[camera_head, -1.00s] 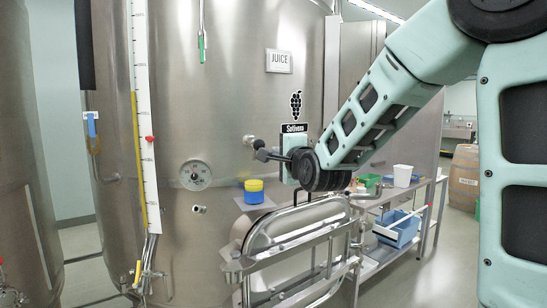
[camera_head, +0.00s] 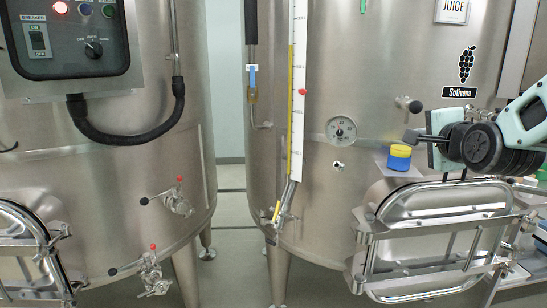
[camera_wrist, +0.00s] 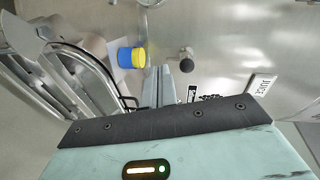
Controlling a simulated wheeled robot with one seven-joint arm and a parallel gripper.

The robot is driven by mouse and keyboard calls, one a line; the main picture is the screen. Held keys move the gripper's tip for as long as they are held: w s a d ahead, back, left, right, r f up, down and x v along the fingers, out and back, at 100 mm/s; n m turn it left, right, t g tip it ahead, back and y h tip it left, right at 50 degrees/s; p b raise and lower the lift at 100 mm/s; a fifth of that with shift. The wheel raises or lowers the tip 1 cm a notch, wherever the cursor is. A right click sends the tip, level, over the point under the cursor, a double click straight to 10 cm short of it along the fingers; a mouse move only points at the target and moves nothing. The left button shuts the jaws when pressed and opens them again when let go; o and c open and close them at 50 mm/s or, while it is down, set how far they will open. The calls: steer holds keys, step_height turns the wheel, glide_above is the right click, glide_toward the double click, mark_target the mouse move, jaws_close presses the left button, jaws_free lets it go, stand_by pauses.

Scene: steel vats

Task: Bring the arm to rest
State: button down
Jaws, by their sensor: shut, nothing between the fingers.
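My arm reaches in from the right in the head view, in front of the large steel vat (camera_head: 330,60). My gripper (camera_head: 411,136) points left, just above a yellow and blue jar (camera_head: 399,157) in the picture. In the wrist view its two fingers (camera_wrist: 159,84) lie together with nothing between them. The jar also shows there (camera_wrist: 131,57), just left of the fingers and apart from them. It sits on a small ledge (camera_head: 383,165) by the vat's hatch.
The closed oval hatch (camera_head: 440,207) with its bars juts out below my gripper. A sampling tap (camera_head: 409,103) and a dial (camera_head: 341,130) stick out of the vat. A second vat (camera_head: 110,165) with a breaker box (camera_head: 65,40) stands left, with a gap of floor between.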

steer(key=s+a+f+n+g+y, duration=0.2)
steer(key=s+a+f+n+g, duration=0.2)
steer(key=s+a+f+n, duration=0.4)
steer(key=s+a+f+n+g+y, duration=0.2)
steer(key=s+a+f+n+g, duration=0.25)
steer(key=a, duration=0.55)
steer(key=s+a+f+n+g+h, duration=0.1)
steer(key=s+f+n+g, duration=0.2)
steer(key=s+n, duration=0.3)
steer(key=s+a+f+n+g, duration=0.2)
steer(key=s+f+n+g, duration=0.2)
steer(key=s, duration=1)
steer(key=shift+n+h, duration=0.4)
steer(key=shift+n, duration=0.85)
